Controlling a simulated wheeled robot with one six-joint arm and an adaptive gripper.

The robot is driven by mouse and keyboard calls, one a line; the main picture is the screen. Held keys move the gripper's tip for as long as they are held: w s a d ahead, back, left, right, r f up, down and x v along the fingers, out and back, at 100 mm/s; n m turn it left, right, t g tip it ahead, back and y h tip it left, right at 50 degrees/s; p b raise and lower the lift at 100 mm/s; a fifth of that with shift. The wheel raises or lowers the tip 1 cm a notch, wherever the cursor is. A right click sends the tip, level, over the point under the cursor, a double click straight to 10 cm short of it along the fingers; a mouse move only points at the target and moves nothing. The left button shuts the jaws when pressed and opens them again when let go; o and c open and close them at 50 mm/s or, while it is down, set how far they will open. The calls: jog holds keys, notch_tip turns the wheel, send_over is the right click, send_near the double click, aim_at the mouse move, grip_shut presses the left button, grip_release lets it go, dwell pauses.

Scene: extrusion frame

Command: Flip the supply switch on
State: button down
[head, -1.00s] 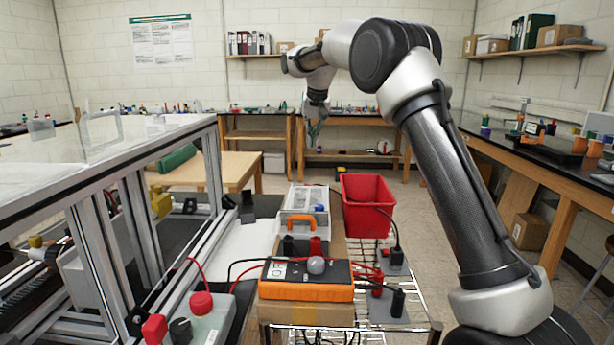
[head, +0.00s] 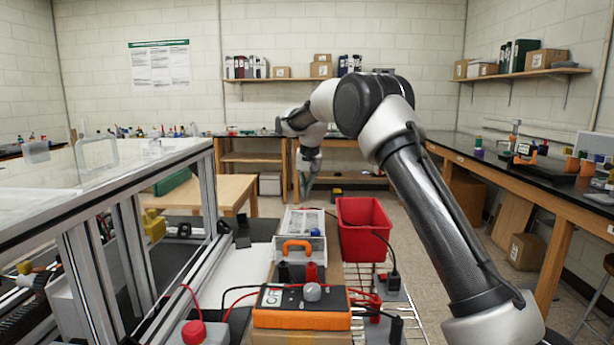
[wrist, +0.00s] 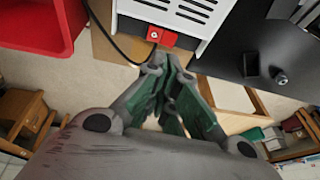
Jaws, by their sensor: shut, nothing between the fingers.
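The supply looks to be a pale box (head: 300,224) with an orange handle, standing beyond the orange-black meter in the head view. In the wrist view its white vented case (wrist: 180,14) is at the top, with a red switch-like part (wrist: 162,37) bearing a white mark at its lower edge. Whether it is on or off I cannot tell. My gripper (wrist: 167,66) is shut and empty, its green-grey fingertips just below the red part in the picture. I cannot tell whether they touch. In the head view my gripper (head: 306,180) hangs beyond the box.
A red bin (head: 364,230) stands right of the box. An orange-black meter (head: 302,305) with red and black leads is in front. A framed enclosure (head: 208,190) is at left. A black cable (wrist: 105,35) runs beside the case. Open floor lies beyond.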

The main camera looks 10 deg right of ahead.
aim_at(306, 210)
jog(key=shift+w+a+f, duration=0.1)
jog(key=shift+a+f, duration=0.1)
jog(key=shift+f, duration=0.5)
jog(key=shift+w+a+f, duration=0.1)
jog(key=shift+a+f, duration=0.05)
jog(key=shift+f, duration=0.5)
jog(key=shift+a+f, duration=0.2)
jog(key=shift+f, duration=0.5)
jog(key=shift+a+f+h, duration=0.25)
jog(key=shift+f+h, duration=0.05)
jog(key=shift+f, duration=0.05)
jog(key=shift+d, duration=0.15)
jog(key=shift+s+d+r, duration=0.15)
jog(key=shift+d+r, duration=0.1)
jog(key=shift+d, duration=0.4)
